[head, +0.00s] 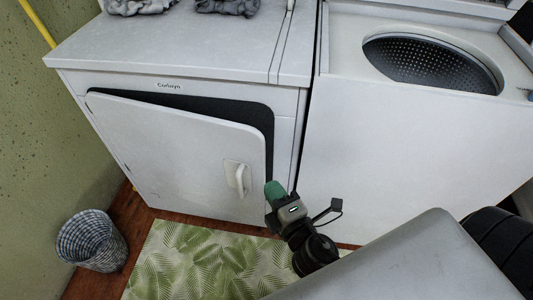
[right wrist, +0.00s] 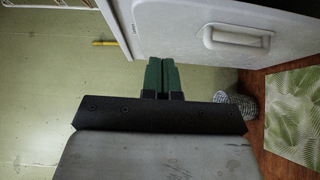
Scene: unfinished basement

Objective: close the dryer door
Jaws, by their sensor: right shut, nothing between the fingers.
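The white dryer (head: 170,45) stands at the left with its front door (head: 180,150) ajar. A dark gap shows along the door's top and right edges. The door has a pale handle (head: 238,179) near its right side. My right gripper (head: 273,187), with green fingertips, is shut and empty at the door's free right edge, just right of the handle. I cannot tell whether it touches the door. In the right wrist view the shut fingers (right wrist: 162,76) are beside the door (right wrist: 180,30), and the handle (right wrist: 236,38) shows to their right. My left gripper is out of view.
A white washer (head: 400,140) with an open top stands right of the dryer. A woven basket (head: 92,240) stands on the floor at the left, beside a leaf-patterned rug (head: 200,262). Grey cloths (head: 140,6) lie on the dryer. A green wall (head: 45,130) is at the left.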

